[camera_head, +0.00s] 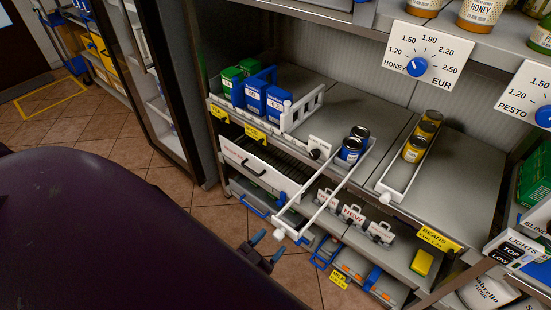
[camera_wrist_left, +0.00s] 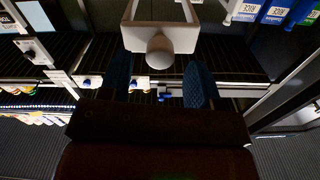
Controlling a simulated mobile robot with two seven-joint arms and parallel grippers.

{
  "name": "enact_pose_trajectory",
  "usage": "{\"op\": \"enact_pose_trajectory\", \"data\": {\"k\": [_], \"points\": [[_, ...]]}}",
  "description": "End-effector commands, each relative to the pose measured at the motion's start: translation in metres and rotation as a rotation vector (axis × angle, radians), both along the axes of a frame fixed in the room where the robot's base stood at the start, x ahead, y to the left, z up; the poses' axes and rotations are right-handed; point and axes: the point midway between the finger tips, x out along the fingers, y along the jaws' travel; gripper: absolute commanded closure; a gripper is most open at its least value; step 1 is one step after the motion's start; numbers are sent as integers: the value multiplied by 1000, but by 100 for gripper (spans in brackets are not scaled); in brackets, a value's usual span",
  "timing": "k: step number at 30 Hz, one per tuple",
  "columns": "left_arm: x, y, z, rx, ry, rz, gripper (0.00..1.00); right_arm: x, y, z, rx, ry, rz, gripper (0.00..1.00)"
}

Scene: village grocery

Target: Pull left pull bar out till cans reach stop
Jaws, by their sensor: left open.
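The left pull bar (camera_head: 318,209) is a white frame with a round knob (camera_head: 279,234). It sticks out well past the shelf front, sloping down toward me in the head view. Blue cans (camera_head: 351,152) stand at its inner end, near the shelf's front edge. I cannot make out the stop. My left gripper (camera_head: 268,246) is open and empty, just in front of the knob, with its blue fingers apart. In the left wrist view the knob (camera_wrist_left: 160,48) lies between and slightly above the fingertips (camera_wrist_left: 158,74). Contact is not visible. My right gripper is out of view.
Another white pull bar (camera_head: 385,196) with yellow cans (camera_head: 414,149) is to the right. Blue rice packs (camera_head: 265,100) stand at the shelf's left. A white drawer front (camera_head: 260,166) and a lower shelf with white tags (camera_head: 351,213) lie below. Floor (camera_head: 205,215) is open in front.

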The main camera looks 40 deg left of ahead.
Motion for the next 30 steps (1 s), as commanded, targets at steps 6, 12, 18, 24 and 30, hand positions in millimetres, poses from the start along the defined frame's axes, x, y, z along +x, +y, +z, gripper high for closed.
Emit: {"op": "enact_pose_trajectory", "data": {"k": [6, 12, 18, 24, 30], "points": [[-43, 2, -1, 0, 3, -1, 43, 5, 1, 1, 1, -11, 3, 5], [-69, 3, -1, 0, 2, -1, 43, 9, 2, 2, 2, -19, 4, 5], [-79, 3, 0, 0, -1, 0, 43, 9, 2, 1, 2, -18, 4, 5], [-80, 3, 0, 0, -1, -1, 43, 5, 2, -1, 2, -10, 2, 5], [-79, 3, 0, 0, -1, -1, 43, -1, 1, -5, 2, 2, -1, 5]]}}
